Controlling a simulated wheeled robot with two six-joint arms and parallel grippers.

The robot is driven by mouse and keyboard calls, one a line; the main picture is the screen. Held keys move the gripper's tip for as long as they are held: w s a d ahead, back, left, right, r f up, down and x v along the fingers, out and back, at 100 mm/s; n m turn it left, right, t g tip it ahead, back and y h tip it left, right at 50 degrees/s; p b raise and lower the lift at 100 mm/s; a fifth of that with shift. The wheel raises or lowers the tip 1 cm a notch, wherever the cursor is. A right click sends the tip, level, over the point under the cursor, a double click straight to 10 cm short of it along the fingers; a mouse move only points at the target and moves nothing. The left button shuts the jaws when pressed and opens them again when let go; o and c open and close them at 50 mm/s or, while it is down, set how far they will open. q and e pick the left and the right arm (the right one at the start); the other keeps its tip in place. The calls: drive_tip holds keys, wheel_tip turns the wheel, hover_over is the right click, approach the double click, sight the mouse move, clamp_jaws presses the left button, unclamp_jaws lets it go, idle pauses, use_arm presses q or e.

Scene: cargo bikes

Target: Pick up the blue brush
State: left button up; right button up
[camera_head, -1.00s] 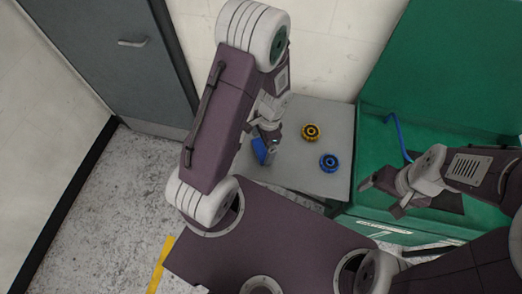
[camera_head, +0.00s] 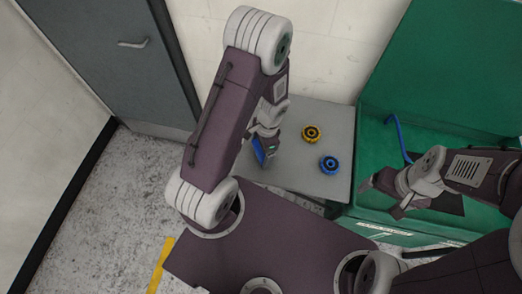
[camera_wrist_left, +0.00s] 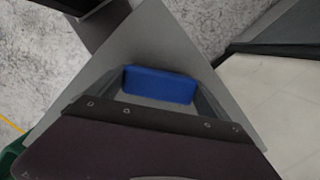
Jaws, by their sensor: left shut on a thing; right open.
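The blue brush (camera_head: 260,153) is at the left side of the grey table top, partly hidden by my left gripper (camera_head: 267,147). In the left wrist view the brush (camera_wrist_left: 160,84) shows as a blue block lying crosswise between the fingers of my left gripper (camera_wrist_left: 163,92). The left gripper is shut on it. I cannot tell whether the brush is clear of the table. My right gripper (camera_head: 382,199) is open and empty, over the front of the green box at the right.
A green box (camera_head: 470,138) with a raised lid and a blue strap (camera_head: 400,137) stands at the right.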

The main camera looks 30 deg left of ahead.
sight(260, 149)
use_arm(q)
wheel_tip(260, 149, up, 3)
drive_tip(key=shift+w+r, duration=0.1)
drive_tip(key=w+d+r+b, duration=0.1)
drive_tip(key=w+d+r, duration=0.5)
drive_tip(key=d, duration=0.4)
drive_tip(key=shift+r, duration=0.55)
